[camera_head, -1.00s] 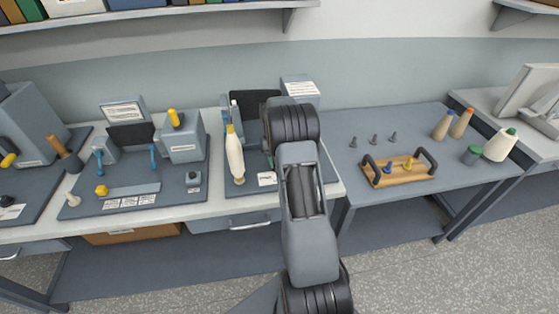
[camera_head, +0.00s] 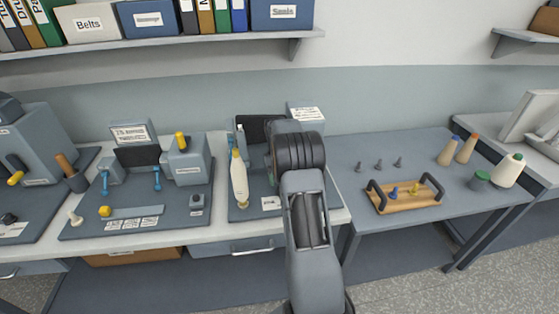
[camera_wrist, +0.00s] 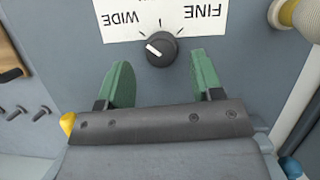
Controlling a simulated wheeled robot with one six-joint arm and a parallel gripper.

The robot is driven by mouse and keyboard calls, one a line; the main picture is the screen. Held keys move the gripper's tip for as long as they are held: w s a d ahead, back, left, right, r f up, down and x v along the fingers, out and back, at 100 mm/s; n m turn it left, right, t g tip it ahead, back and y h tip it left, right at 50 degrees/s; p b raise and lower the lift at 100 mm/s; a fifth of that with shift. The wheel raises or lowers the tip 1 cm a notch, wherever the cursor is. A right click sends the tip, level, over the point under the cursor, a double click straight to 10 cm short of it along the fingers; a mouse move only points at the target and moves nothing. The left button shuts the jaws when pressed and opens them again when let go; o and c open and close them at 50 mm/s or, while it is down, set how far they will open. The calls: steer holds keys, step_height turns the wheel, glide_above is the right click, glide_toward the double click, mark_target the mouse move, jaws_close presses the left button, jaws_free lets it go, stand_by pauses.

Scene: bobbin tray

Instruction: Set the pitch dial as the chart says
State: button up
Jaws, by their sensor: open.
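The pitch dial (camera_wrist: 161,48) is a round black knob in the wrist view, on a grey face with a white label (camera_wrist: 120,22) marked WIDE and FINE, upside down in this view. Its white pointer line is turned toward the WIDE side. My gripper (camera_wrist: 164,74) is open, its two green fingers spread to either side and a little below the knob in the picture; nothing is between them. I cannot tell whether the fingertips reach the knob's depth. In the head view my arm hides the dial and gripper. A printed sheet (camera_head: 307,114), too small to read, is behind the arm.
A cream spindle-shaped bobbin (camera_head: 239,182) stands left of my arm. Another station with levers and a yellow-topped box (camera_head: 185,165) is further left. On the right table a wooden tray (camera_head: 401,204) with black handles and several cones sit. A shelf of binders (camera_head: 150,20) hangs above.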

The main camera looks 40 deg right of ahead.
steer(key=v, duration=1)
steer(key=shift+r, duration=0.35)
